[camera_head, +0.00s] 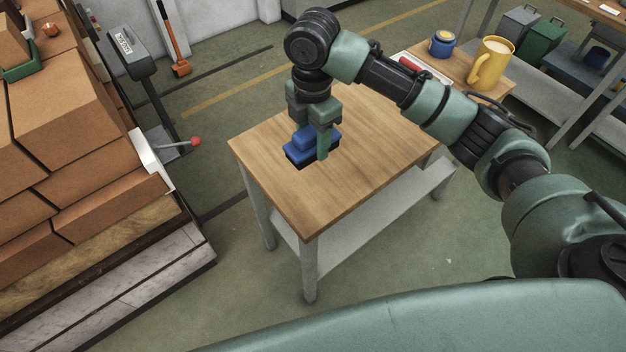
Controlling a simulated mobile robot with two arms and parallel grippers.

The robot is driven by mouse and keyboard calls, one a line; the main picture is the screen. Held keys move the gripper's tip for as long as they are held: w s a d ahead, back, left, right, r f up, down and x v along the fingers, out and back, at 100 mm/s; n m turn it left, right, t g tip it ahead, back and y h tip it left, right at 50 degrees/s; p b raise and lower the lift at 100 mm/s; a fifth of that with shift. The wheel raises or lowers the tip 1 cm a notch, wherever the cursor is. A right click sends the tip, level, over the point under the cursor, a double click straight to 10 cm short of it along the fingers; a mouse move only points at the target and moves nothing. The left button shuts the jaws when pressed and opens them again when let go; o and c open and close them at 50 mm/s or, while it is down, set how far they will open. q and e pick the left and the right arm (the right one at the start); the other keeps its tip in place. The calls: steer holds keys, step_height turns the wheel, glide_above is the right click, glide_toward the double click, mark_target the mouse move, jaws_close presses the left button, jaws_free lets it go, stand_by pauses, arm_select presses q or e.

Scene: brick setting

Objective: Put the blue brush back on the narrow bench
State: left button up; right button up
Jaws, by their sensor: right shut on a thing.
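The narrow bench (365,185) has a wooden top, grey legs and a lower shelf, and stands in the middle of the view. The blue brush (301,148), with a blue body and dark underside, is at the left part of the bench top. My right gripper (321,150) points down and is shut on the blue brush. The brush looks level and is at or just above the wood; I cannot tell if it touches. The gripper's finger hides part of the brush. My left gripper is not in view.
A yellow mug (491,63), a small blue pot (442,44) and a red item on a white sheet (410,64) are at the bench's far right end. Stacked bricks (80,110) stand at the left. The front of the bench top is clear.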

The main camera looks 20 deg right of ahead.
glide_above(313, 189)
step_height(313, 189, down, 10)
steer(key=shift+r+p, duration=0.15)
steer(key=shift+p, duration=0.3)
steer(key=shift+f, duration=2.55)
steer(key=o, duration=1.3)
steer(key=shift+f, duration=0.1)
step_height(313, 189, up, 12)
steer(key=shift+r+b, duration=0.15)
steer(key=shift+b, duration=0.2)
